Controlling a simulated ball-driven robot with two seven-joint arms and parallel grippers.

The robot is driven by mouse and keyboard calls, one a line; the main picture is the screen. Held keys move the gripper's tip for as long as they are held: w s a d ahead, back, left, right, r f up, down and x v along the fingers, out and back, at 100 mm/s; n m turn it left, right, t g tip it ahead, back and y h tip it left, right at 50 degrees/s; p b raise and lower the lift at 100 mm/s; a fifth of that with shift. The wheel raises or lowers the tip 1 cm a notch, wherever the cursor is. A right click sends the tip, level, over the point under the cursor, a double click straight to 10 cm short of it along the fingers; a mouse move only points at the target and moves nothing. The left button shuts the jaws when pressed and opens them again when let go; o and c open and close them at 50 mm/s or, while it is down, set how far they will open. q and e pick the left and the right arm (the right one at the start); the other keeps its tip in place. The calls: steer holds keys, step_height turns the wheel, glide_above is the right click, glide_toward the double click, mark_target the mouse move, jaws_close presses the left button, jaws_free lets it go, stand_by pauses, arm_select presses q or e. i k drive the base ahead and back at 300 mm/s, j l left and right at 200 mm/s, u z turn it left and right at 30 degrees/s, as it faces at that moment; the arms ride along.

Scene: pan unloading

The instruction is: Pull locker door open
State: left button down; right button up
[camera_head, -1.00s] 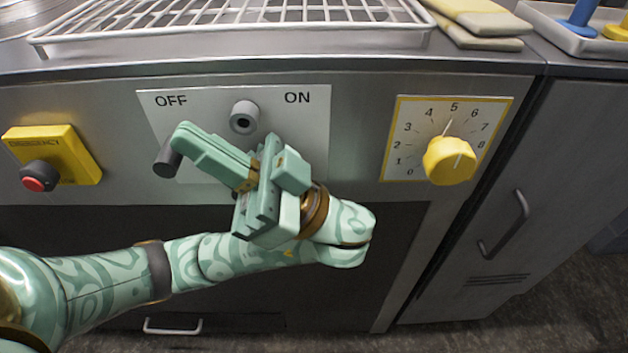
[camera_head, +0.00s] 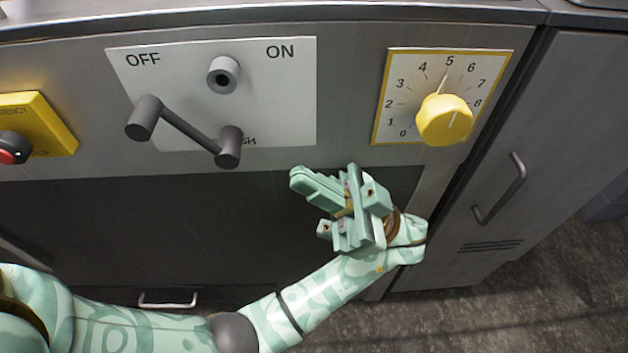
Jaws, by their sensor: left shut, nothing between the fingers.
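The grey locker door (camera_head: 560,140) is at the right, beside the machine front. It looks shut, with a dark gap along its left edge. Its bar handle (camera_head: 502,190) is slanted, with vent slots below it. My left gripper (camera_head: 297,176) is shut and empty in front of the dark panel, left of the handle and well apart from it. Its fingers point up and left, away from the door. My right gripper is not in view.
The OFF/ON plate (camera_head: 290,100) carries a dark crank lever (camera_head: 188,133). A yellow dial (camera_head: 444,119) lies between the plate and the locker. A red emergency button (camera_head: 14,148) is at the left. A low drawer handle (camera_head: 168,299) shows at the bottom. Floor is open at lower right.

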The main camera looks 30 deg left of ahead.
mark_target(561, 139)
steer(key=k+l, duration=0.85)
